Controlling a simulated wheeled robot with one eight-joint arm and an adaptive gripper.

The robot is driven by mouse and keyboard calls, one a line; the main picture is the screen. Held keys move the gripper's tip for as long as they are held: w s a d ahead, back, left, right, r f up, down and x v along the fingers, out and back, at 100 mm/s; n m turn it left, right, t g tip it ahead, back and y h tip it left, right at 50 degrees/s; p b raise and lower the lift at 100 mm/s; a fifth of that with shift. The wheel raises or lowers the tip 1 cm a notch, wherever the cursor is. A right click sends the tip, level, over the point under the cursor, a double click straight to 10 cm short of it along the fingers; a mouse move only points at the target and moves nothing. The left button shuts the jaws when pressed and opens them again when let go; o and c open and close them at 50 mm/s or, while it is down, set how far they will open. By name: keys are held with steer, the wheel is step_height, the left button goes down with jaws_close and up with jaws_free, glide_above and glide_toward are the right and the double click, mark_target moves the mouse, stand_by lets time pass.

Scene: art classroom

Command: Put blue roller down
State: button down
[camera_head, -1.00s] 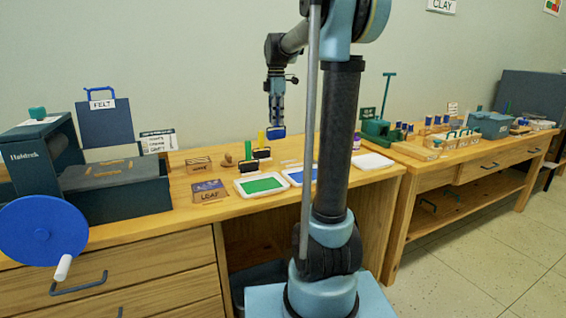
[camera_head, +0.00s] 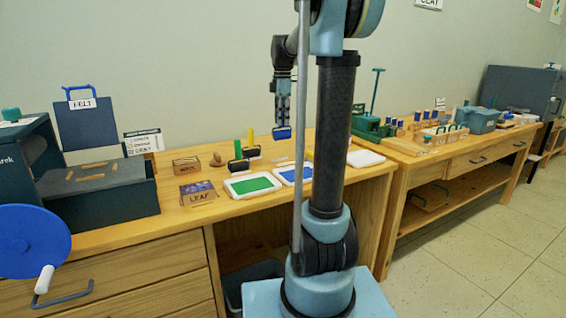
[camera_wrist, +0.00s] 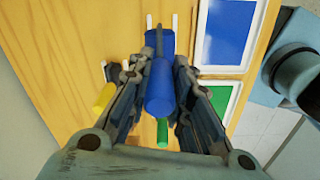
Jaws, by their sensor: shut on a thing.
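My gripper (camera_head: 282,112) points down over the desk and is shut on the blue roller (camera_head: 283,133). In the wrist view the roller's blue handle (camera_wrist: 160,90) sits between the fingers (camera_wrist: 158,95), with its blue head beyond them. The roller appears to hang above the desk top. The blue ink tray (camera_head: 293,175) lies below it and nearer the camera, and also shows in the wrist view (camera_wrist: 228,32). The green ink tray (camera_head: 252,185) lies to its left. The green-handled roller (camera_head: 238,150) and yellow-handled roller (camera_head: 250,137) stand left of my gripper.
A LEAF block (camera_head: 198,194), a small wooden box (camera_head: 186,166) and a dark bin (camera_head: 97,190) occupy the desk's left. A white tray (camera_head: 366,158) lies at the right end. Thin white pegs show beside the roller in the wrist view (camera_wrist: 174,24). Another bench (camera_head: 440,155) stands right.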

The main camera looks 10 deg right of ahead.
mark_target(283, 134)
step_height(283, 134, down, 10)
steer(key=shift+d+r, duration=0.1)
steer(key=shift+d, duration=0.05)
stand_by(0.4)
steer(key=c, duration=1.5)
jaws_free()
steer(key=shift+o, duration=0.2)
